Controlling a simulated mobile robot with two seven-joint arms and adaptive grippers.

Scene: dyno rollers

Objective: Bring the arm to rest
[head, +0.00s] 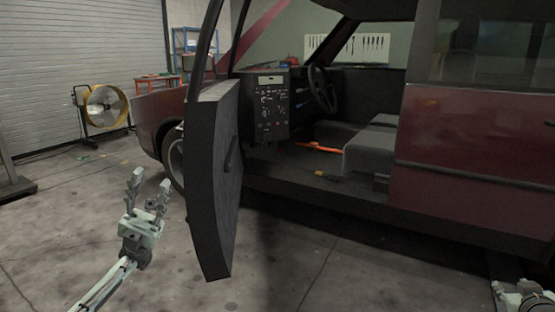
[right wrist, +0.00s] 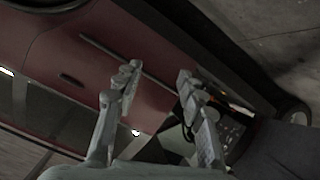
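My left gripper (head: 147,193) is in the head view at the lower left, fingers pointing up and spread apart with nothing between them. It is left of the open car door (head: 214,180), with floor behind it. My right arm (head: 525,297) shows only as a small part at the lower right corner of the head view, below the car's side. In the right wrist view my right gripper (right wrist: 157,88) has its two fingers spread apart and nothing between them. The red car body (right wrist: 110,60) lies behind those fingers.
The dark red car (head: 475,160) fills the right side, its door open toward me. Inside are a grey seat (head: 371,155), a steering wheel (head: 321,88) and an orange bar (head: 320,147). A yellow fan (head: 105,106) stands at the back left.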

